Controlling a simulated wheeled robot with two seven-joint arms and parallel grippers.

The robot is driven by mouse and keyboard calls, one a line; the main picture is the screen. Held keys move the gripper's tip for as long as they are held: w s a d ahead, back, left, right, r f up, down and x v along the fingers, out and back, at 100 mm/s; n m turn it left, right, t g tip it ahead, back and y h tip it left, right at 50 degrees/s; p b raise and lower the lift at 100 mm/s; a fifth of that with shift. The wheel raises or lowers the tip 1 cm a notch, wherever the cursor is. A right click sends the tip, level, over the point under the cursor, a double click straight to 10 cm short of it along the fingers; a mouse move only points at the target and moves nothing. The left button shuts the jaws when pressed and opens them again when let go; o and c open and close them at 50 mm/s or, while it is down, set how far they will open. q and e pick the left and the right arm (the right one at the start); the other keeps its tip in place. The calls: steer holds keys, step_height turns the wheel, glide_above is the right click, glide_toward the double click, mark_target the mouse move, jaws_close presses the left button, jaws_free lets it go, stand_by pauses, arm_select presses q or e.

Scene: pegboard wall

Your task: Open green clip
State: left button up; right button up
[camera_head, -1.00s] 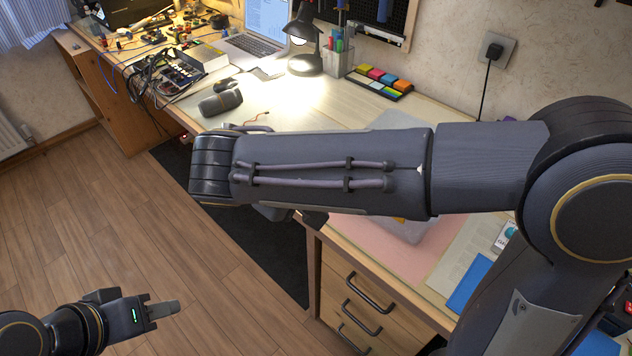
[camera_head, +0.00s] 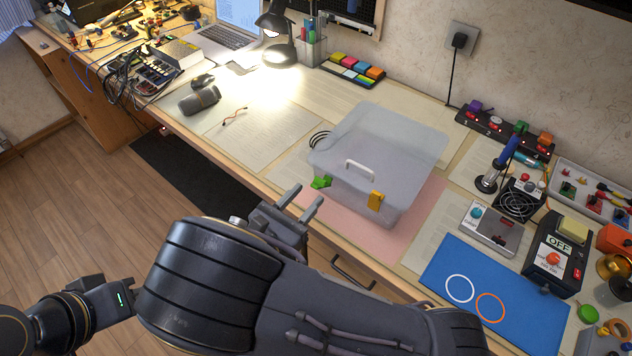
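A translucent plastic box (camera_head: 405,150) with a white handle (camera_head: 360,169) stands on the desk. Its green clip (camera_head: 321,182) is at the left end of the front side, and an orange clip (camera_head: 375,201) is farther right. My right gripper (camera_head: 309,192) is open, with two parallel fingers apart and nothing seen between them. Its fingertips lie just below the green clip in the picture; I cannot tell whether they touch it. My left gripper (camera_head: 112,300) is low at the left, and its fingers are hidden behind my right arm.
A blue mat (camera_head: 450,262) with two rings lies right of the box, beside a black OFF-labelled device (camera_head: 553,262). A lamp (camera_head: 279,35) and laptop (camera_head: 228,42) stand at the back left. Papers cover the desk left of the box, with a dark speaker (camera_head: 199,99) nearby.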

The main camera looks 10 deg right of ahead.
mark_target(315, 185)
steer(key=shift+x, duration=2.4)
steer(key=shift+c, duration=0.3)
steer(key=c, duration=0.7)
steer(key=shift+r+g+y+p, duration=0.3)
steer(key=shift+r+p, duration=0.1)
steer(key=shift+p, duration=0.6)
steer(key=shift+c, duration=0.3)
steer(key=shift+w+d, duration=0.1)
steer(key=shift+f, duration=0.25)
steer(key=o, duration=0.8)
